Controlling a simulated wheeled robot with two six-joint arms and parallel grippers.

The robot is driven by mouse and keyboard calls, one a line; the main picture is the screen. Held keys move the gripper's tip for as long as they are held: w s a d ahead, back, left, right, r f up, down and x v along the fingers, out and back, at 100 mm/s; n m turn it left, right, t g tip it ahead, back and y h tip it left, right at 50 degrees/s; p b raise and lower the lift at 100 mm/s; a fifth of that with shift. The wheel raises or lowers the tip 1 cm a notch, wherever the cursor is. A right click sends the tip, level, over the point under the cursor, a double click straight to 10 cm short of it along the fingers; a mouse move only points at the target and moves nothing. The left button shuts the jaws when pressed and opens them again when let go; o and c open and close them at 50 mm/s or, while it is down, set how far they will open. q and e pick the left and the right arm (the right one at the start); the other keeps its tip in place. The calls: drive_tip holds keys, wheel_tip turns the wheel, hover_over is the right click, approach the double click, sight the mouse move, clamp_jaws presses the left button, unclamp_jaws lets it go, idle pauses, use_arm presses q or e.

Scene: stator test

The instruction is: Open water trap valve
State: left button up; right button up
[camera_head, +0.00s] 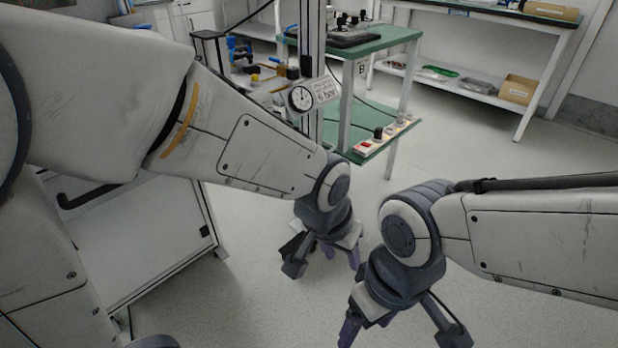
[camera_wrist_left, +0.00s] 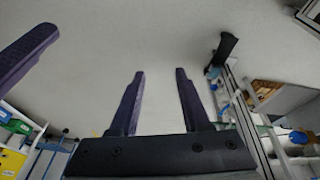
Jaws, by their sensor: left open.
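I cannot make out the water trap valve with certainty. A round pressure gauge (camera_head: 301,98) with a "6 bar" label (camera_head: 326,89) is on the upright post at the back, near small blue, yellow and brass-coloured fittings (camera_head: 262,77). My left gripper (camera_head: 342,258) is open and empty, pointing down over the floor, well in front of that bench. Its two purple fingers stand apart in the left wrist view (camera_wrist_left: 158,75). My right gripper (camera_head: 368,332) also points down, empty, in front and to the right; its purple fingers look apart, partly cut off by the frame's lower edge.
A green-topped bench (camera_head: 385,38) and a lower green shelf (camera_head: 378,150) with a switched power strip (camera_head: 368,147) stand behind the grippers. Shelving (camera_head: 470,88) lines the back right. The floor (camera_head: 250,270) around the grippers is clear.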

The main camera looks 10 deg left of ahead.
use_arm(q)
drive_tip(key=w+d+f+n+t+h+b, duration=0.1)
drive_tip(key=w+f+n+t, duration=0.2)
drive_tip(key=w, duration=0.8)
drive_tip(key=w+f+n+t+b, duration=0.15)
drive_tip(key=w+f, duration=0.35)
drive_tip(key=w, duration=0.5)
drive_tip(key=w+d+f+n+t+h+b, duration=0.1)
drive_tip(key=w+f+n+t, duration=0.25)
drive_tip(key=w, duration=0.75)
drive_tip(key=w+a+f+n+t+h+b, duration=0.1)
drive_tip(key=w+a+f+n+t+b, duration=0.2)
drive_tip(key=a+f, duration=0.35)
drive_tip(key=w+a+f+n+t+h, duration=0.1)
drive_tip(key=w+a+f+n+t, duration=0.1)
drive_tip(key=w+a+f+t, duration=0.35)
drive_tip(key=b+x, duration=0.1)
drive_tip(key=x, duration=0.1)
drive_tip(key=b+x, duration=0.2)
drive_tip(key=f+b+x, duration=0.1)
drive_tip(key=b+x, duration=0.1)
drive_tip(key=x, duration=0.1)
drive_tip(key=shift+d, duration=0.4)
drive_tip(key=shift+w+d+r+b, duration=0.2)
drive_tip(key=shift+w+b, duration=0.15)
drive_tip(key=shift+w, duration=0.2)
